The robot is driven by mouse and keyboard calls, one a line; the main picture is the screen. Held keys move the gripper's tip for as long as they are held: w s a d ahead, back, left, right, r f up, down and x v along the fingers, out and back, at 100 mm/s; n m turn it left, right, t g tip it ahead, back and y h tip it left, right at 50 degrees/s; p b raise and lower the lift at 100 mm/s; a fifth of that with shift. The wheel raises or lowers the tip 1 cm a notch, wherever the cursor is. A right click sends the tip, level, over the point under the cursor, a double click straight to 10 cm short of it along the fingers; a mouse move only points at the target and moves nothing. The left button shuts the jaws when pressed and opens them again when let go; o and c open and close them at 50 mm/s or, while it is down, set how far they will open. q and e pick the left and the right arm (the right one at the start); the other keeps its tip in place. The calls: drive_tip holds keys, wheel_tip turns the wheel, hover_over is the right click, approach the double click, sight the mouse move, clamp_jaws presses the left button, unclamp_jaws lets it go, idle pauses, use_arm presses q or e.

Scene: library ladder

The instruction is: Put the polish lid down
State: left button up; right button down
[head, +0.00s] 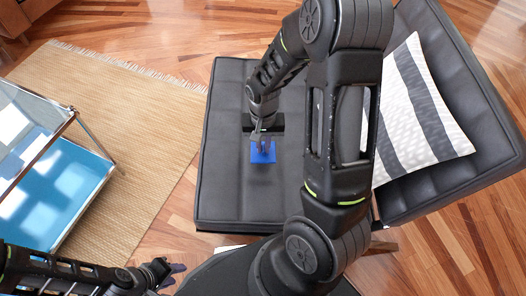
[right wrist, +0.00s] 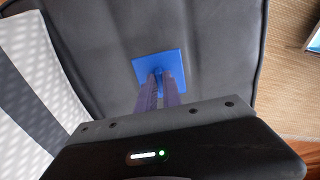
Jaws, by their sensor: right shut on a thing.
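A flat blue square piece, which I take to be the polish lid (head: 264,154), is at the fingertips of my right gripper (head: 262,144), over the dark seat cushion (head: 225,190). In the right wrist view the lid (right wrist: 172,64) lies at the tips of the two closed-in fingers (right wrist: 160,80). The right gripper is shut on it. A faint shadow shows on the cushion near the lid; I cannot tell how large any gap below it is. My left gripper (head: 170,271) is low at the left, away from the lid; its jaw opening is unclear.
A striped cushion (head: 418,110) leans on the chair's right part. A glass-topped table with a blue shelf (head: 65,190) stands at the left on a woven rug (head: 140,130). The seat around the lid is clear. Wood floor (head: 480,235) surrounds the chair.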

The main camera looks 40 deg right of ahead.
sight(263, 148)
drive_tip(key=shift+f+b, duration=0.6)
drive_tip(key=shift+f, duration=1.2)
drive_tip(key=shift+f, duration=0.15)
drive_tip(key=c, duration=1.5)
unclamp_jaws()
drive_tip(key=shift+r, duration=0.2)
wheel_tip(263, 148, up, 12)
drive_tip(key=p, duration=0.3)
